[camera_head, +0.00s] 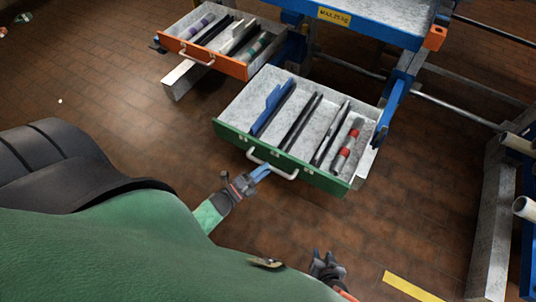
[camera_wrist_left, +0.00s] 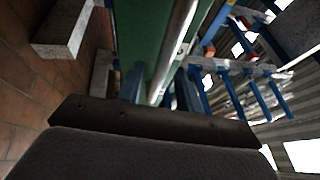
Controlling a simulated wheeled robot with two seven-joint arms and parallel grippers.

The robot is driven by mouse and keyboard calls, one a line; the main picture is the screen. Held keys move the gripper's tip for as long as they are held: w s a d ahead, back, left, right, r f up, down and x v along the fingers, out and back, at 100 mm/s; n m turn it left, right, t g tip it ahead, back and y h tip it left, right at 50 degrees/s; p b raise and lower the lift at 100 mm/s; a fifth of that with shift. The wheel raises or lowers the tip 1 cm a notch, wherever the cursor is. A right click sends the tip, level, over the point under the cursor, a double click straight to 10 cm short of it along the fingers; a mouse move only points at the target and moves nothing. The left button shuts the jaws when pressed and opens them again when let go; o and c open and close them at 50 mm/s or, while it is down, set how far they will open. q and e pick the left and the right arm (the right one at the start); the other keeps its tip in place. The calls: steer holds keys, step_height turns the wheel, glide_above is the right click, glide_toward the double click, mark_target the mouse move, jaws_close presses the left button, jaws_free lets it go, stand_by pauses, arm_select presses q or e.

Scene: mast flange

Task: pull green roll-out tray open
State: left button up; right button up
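The green roll-out tray (camera_head: 285,158) stands pulled out from the blue rack, its green front facing me. Its pale bar handle (camera_head: 285,174) runs along that front; green front (camera_wrist_left: 143,38) and handle (camera_wrist_left: 176,40) also show in the left wrist view. My left gripper (camera_head: 262,171) is at the left part of the handle. In the wrist view its blue fingers (camera_wrist_left: 158,88) stand apart with the bar between them and a gap beside it; contact is unclear. My right gripper (camera_head: 327,259) is low in the head view, away from the tray; its finger opening is unclear.
An orange-fronted tray (camera_head: 205,58) stands open at the upper left. The green tray holds a blue piece (camera_head: 270,108), dark bars and a red-banded cylinder (camera_head: 347,148). A blue rack (camera_head: 350,27) stands behind. Brick floor is clear before the tray; a yellow strip (camera_head: 411,287) lies at lower right.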

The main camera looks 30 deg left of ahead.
arm_select(q)
steer(key=shift+v, duration=2.75)
arm_select(e)
steer(key=shift+w+r, duration=0.2)
steer(key=shift+r, duration=0.1)
steer(key=shift+d, duration=0.1)
